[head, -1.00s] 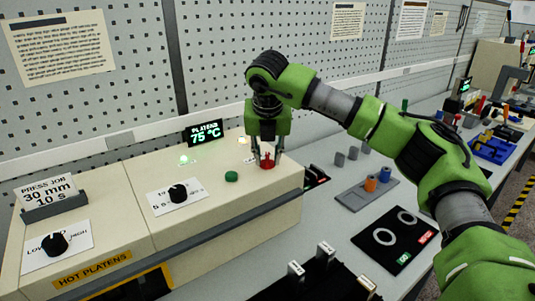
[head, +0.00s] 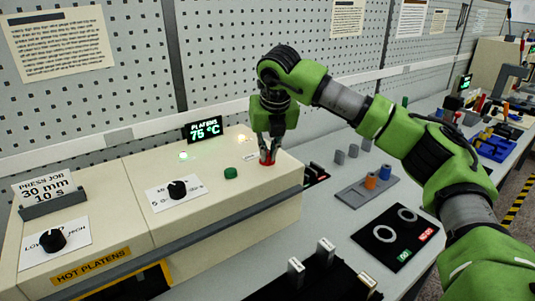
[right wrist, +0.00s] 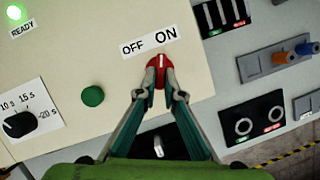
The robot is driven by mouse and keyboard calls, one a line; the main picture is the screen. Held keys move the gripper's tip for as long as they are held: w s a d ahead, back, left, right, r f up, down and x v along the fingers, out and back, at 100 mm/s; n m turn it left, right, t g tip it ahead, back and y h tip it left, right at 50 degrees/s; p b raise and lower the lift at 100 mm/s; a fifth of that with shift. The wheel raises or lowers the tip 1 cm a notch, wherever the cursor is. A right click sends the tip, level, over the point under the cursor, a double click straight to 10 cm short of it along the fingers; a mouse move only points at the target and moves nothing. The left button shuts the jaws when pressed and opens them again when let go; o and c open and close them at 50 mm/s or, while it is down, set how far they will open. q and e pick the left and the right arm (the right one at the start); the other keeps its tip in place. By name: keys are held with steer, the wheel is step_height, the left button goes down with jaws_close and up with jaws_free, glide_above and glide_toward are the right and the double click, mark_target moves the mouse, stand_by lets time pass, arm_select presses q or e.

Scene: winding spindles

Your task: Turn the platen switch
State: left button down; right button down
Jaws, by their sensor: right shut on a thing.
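The red platen switch (head: 267,158) is a knob on top of the cream press housing, near its right end. My right gripper (head: 266,154) points down at it, with its fingers shut on the knob's two sides. In the right wrist view the red switch (right wrist: 161,64) shows between the fingertips (right wrist: 160,84). Its white mark points up the picture, roughly toward ON on the OFF/ON label (right wrist: 149,41). The platens display (head: 203,130) reads 75 °C. My left gripper is not in view.
A green button (head: 231,173) and a black timer knob (head: 177,189) are left of the switch on the same housing (head: 215,205). A green READY lamp (right wrist: 19,14) glows. A grey holder (head: 365,191) with orange and blue pieces and a black ring mat (head: 385,245) lie to the right.

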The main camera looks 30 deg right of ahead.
steer(key=n, duration=0.1)
steer(key=n+y, duration=0.1)
steer(key=shift+d+n, duration=0.25)
steer(key=shift+n, duration=0.15)
steer(key=n, duration=0.1)
steer(key=n+y, duration=0.1)
steer(key=shift+d+r+n+p, duration=0.15)
steer(key=shift+d+n+p, duration=0.05)
steer(key=shift+n+p, duration=0.2)
steer(key=n+y+p, duration=0.1)
steer(key=n+p, duration=0.1)
steer(key=n, duration=0.1)
steer(key=shift+w+d, duration=0.1)
steer(key=shift+d, duration=0.1)
steer(key=shift+w+d+n+g+y+p, duration=0.1)
steer(key=shift+n+g+y+p, duration=0.4)
steer(key=shift+n+p, duration=0.75)
steer(key=shift+n, duration=0.45)
steer(key=c, duration=2.2)
jaws_free()
steer(key=shift+o, duration=0.2)
